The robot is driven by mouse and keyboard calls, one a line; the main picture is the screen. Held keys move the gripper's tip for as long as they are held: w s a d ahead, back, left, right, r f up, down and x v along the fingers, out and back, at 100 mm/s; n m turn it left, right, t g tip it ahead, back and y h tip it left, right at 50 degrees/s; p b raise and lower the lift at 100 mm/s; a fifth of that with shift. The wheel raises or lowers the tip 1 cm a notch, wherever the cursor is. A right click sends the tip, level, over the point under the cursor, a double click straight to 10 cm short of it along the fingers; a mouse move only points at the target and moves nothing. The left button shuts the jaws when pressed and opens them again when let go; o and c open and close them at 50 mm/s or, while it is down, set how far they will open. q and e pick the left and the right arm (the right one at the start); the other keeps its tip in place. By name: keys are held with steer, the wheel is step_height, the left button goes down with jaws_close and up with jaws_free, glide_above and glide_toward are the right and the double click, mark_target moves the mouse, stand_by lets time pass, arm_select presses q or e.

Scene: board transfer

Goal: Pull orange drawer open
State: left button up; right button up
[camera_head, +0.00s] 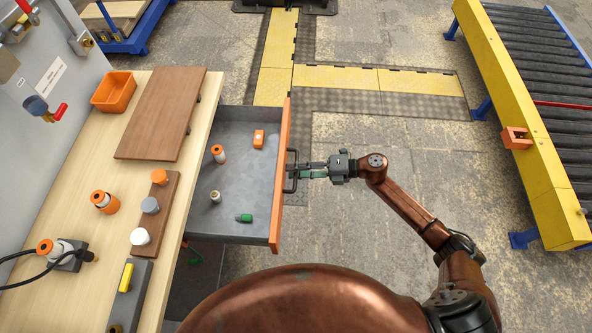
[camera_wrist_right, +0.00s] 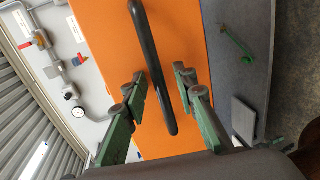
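The orange-fronted drawer (camera_head: 279,190) stands well out from the table, and its grey inside shows. Its dark bar handle (camera_head: 291,171) is on the orange front, which fills the middle of the right wrist view (camera_wrist_right: 185,30). My right gripper (camera_head: 300,170) is at the handle. In the right wrist view its green-grey fingers (camera_wrist_right: 158,82) are spread on either side of the handle bar (camera_wrist_right: 150,45), with gaps visible, so it is open around the bar. My left gripper is not in view.
The wooden table (camera_head: 70,215) holds an orange bin (camera_head: 113,92), boards and connectors. A yellow-framed conveyor (camera_head: 535,150) stands right. Floor between is clear.

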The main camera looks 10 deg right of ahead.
steer(key=v, duration=1.2)
steer(key=shift+s+f, duration=0.1)
steer(key=shift+f, duration=0.05)
